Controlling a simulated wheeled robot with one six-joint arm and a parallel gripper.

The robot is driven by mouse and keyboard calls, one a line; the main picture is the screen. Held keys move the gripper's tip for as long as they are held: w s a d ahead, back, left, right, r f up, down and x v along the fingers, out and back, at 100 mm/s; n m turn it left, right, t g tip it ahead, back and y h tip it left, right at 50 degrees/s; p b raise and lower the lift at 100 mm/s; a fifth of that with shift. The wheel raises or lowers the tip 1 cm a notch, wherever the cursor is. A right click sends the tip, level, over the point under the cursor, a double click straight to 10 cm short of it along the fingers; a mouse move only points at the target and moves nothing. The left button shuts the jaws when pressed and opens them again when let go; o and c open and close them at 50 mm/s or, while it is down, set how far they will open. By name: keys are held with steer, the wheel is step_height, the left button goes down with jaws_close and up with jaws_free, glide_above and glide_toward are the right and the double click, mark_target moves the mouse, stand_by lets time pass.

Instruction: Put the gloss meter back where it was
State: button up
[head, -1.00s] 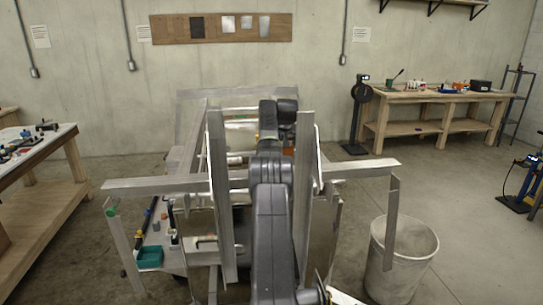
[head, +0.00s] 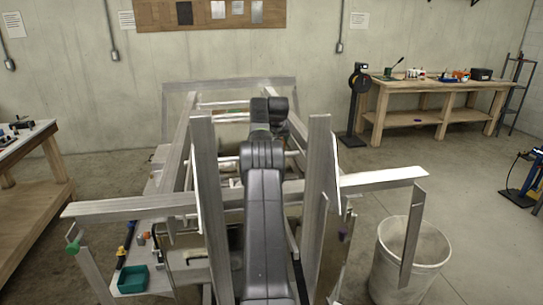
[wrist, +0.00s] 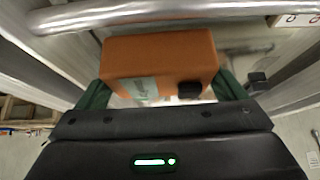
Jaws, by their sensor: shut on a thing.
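The gloss meter, an orange box-shaped body (wrist: 160,58) with a pale label and a black knob on its near face, fills the upper middle of the wrist view. My gripper (wrist: 163,88) is shut on it, with a dark green finger at each side. In the head view my arm reaches forward over the aluminium trailer frame (head: 108,208). There the arm hides my gripper and the gloss meter. The spot where the meter was before cannot be told from these frames.
Upright aluminium members (head: 212,200) stand close on both sides of my arm. A metal tube (wrist: 150,14) crosses just beyond the meter. A teal tray (head: 132,279) lies low at left, a grey bin (head: 437,250) stands at right. Workbenches (head: 400,86) stand at both sides.

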steer(key=shift+f+p, duration=0.35)
steer(key=shift+f, duration=2.15)
steer(key=shift+f, duration=0.1)
steer(key=o, duration=0.9)
steer(key=shift+f, duration=0.1)
steer(key=shift+o, duration=0.2)
steer(key=shift+r, duration=0.2)
steer(key=b+v, duration=0.3)
steer(key=v, duration=0.9)
steer(key=shift+d, duration=0.1)
